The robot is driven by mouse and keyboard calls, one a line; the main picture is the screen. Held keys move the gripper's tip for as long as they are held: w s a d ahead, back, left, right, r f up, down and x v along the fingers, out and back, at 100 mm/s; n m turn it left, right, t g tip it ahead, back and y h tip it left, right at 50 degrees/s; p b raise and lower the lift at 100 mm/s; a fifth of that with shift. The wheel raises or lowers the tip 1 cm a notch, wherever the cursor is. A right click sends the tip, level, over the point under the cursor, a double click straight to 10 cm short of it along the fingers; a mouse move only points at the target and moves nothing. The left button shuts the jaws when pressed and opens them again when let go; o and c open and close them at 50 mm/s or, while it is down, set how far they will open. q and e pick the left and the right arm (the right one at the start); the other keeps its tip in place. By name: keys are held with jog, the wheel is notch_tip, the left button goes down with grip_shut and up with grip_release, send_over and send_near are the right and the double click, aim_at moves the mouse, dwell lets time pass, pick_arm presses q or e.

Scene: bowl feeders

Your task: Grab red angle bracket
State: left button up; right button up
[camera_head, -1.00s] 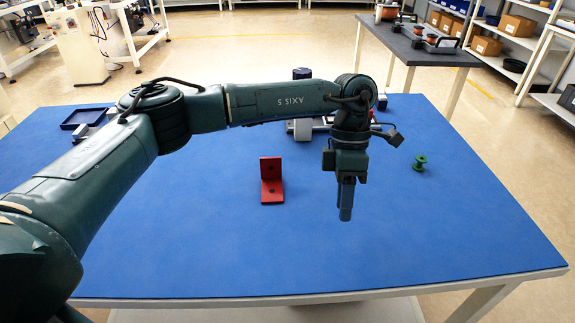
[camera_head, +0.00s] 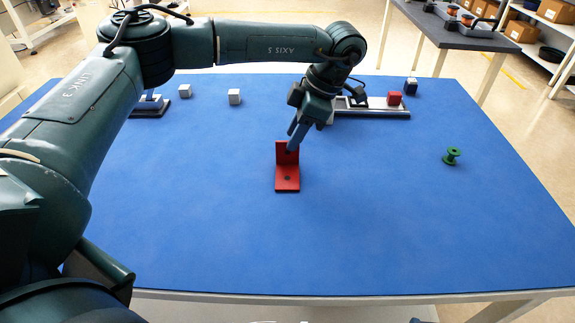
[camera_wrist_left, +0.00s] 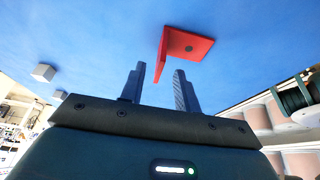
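The red angle bracket (camera_head: 287,178) stands on the blue table, one plate flat and one plate upright, each with a dark hole. My left gripper (camera_head: 292,146) is at the top of the upright plate in the head view, tilted down to the left. In the left wrist view the two fingers (camera_wrist_left: 158,88) are apart with blue table between them, and the bracket (camera_wrist_left: 187,46) lies just beyond their tips. The upright plate points toward the gap between the fingers. Nothing is held. My right gripper is not in view.
Small pale cubes (camera_head: 234,96) sit at the back left. The table's front is clear.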

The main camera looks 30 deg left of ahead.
aim_at(287, 163)
pick_arm(q)
jog(key=x, duration=0.4)
jog(key=shift+a+f, duration=0.1)
jog(key=shift+f, duration=0.25)
grip_shut()
